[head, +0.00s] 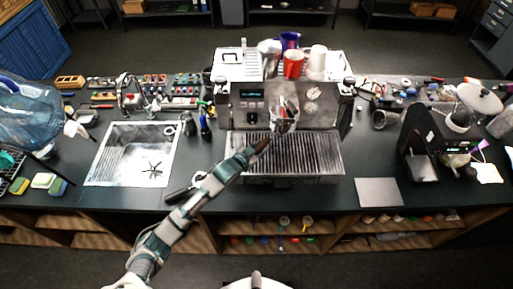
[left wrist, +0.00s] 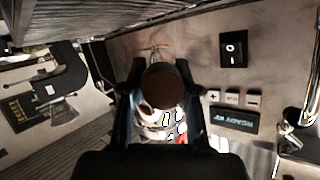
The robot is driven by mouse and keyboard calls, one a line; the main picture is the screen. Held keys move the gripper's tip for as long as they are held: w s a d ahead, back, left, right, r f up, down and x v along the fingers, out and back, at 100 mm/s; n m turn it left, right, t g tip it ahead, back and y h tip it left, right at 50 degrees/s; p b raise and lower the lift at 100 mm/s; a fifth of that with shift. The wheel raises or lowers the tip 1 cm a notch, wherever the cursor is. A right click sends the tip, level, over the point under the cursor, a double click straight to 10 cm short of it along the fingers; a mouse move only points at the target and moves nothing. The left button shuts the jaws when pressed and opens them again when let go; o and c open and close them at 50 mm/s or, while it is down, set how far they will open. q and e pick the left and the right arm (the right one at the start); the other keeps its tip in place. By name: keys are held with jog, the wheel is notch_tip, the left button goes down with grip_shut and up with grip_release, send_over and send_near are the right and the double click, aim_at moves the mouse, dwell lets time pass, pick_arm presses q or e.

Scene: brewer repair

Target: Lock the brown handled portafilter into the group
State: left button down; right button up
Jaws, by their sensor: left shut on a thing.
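The brown handle (head: 263,144) of the portafilter is in my left gripper (head: 250,152), at the front of the espresso machine (head: 240,112). In the left wrist view the handle's round brown end (left wrist: 164,86) sits between the two dark fingers of my left gripper (left wrist: 163,108), which are shut on it. The handle points up toward the shiny metal group area (head: 283,108) at the machine's middle. The portafilter's basket and its fit with the group are not clear. My right gripper is not in view.
The slatted drip tray (head: 315,155) lies below the handle. Cups (head: 293,65) stand on the machine's top. A lit display (left wrist: 235,121) and buttons (left wrist: 233,97) are on the machine's front. A sink (head: 135,150) is left, a grinder (head: 425,145) right, and a grey mat (head: 379,192) lies in front.

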pick_arm(q)
jog(key=shift+d, duration=0.35)
jog(key=shift+a, duration=0.2)
jog(key=shift+d, duration=1.15)
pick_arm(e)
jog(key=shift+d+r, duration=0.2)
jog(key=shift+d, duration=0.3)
pick_arm(q)
jog(key=shift+a, duration=0.1)
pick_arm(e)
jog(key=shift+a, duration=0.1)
